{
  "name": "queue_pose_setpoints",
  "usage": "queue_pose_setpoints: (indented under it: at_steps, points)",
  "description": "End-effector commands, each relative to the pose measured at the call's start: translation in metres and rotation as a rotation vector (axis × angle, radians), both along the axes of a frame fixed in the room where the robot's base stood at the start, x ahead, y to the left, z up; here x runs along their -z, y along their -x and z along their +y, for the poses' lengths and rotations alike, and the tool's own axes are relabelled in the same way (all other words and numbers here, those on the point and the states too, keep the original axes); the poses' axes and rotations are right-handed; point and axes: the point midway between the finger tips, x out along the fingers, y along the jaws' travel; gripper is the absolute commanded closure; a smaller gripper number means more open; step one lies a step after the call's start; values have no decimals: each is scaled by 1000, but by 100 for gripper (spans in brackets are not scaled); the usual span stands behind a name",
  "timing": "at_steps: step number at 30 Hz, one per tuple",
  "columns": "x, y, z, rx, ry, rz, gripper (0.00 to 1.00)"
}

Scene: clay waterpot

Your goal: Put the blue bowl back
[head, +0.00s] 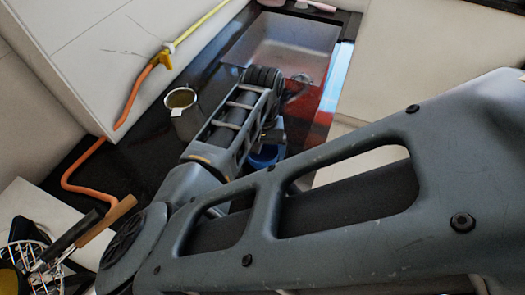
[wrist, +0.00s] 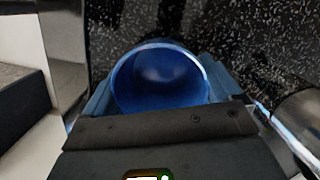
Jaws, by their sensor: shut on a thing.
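The blue bowl (wrist: 160,78) fills the middle of the wrist view, with its round opening facing the camera. My gripper (wrist: 160,95) is shut on it, with a finger at each side of the bowl. In the head view only a small part of the blue bowl (head: 264,158) shows below the end of my arm, above the dark counter. The rest of it is hidden by my arm. I cannot tell whether the bowl touches the counter.
A dark speckled counter (head: 135,160) lies under my arm. A sink (head: 295,45) is set into it at the back. A metal mug (head: 184,115) stands left of my arm. An orange hose (head: 80,165) runs along the left. Utensils (head: 95,225) and a wire rack are at lower left.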

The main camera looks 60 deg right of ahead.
Motion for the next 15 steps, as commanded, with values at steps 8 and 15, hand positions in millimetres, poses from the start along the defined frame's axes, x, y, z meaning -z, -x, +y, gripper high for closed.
queue_pose_setpoints:
  at_steps: [8, 15]
  points:
    - [2, 0, 0, 1, 0, 0, 0]
    - [-2, 0, 0, -1, 2, 1, 0]
